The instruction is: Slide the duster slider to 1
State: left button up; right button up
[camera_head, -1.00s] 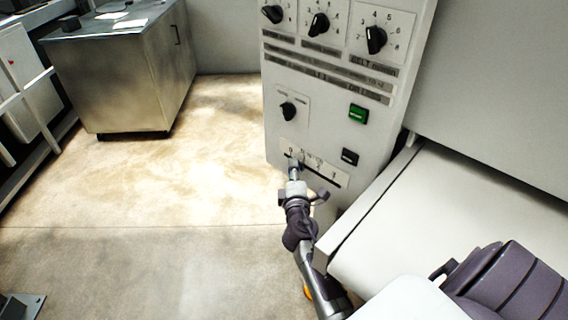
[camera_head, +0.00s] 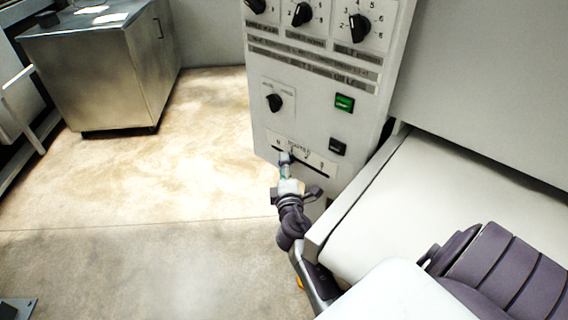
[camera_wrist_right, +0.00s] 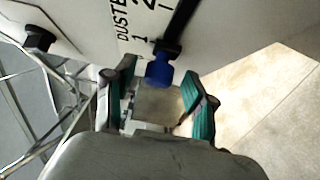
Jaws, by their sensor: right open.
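The duster slider has a blue knob (camera_wrist_right: 159,70) on a dark stem in a black slot, seen in the right wrist view. The stem sits near the "1" mark of the white DUSTER scale (camera_wrist_right: 132,32); exact alignment is hard to tell. My right gripper (camera_wrist_right: 160,88) is open, with its green-padded fingers on either side of the knob. In the head view, my right gripper (camera_head: 285,162) is at the left part of the slot (camera_head: 312,169), largely hiding the knob. My left gripper is not in view.
The grey control panel (camera_head: 310,110) carries several dials, a green button (camera_head: 344,103) and a black switch (camera_head: 337,147). A pale conveyor bed (camera_head: 440,190) lies to the right. A metal cabinet (camera_head: 100,80) stands at back left. The floor (camera_head: 150,200) between is clear.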

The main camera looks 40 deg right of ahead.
jog(key=v, duration=0.6)
dwell(0.3)
